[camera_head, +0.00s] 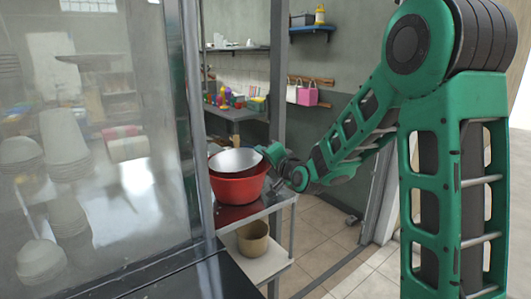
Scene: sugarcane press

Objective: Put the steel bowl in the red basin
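The steel bowl (234,160) shows at the mouth of the red basin (240,188), its rim tilted and standing above the basin's rim. Its lower part is hidden by the basin's near wall, so I cannot tell if it touches the bottom. The basin stands on a small table (232,213) beside the glass panel. My gripper (266,152) reaches in from the right to the bowl's right rim. Its fingers are small and partly hidden, so I cannot tell if they are closed on the rim.
A glass panel with a metal post (192,110) stands close on the left. A tan pot (253,238) sits on the lower shelf (262,266). Behind are a bench with colourful bottles (222,97) and wall shelves (312,29). Tiled floor (330,235) is open to the right.

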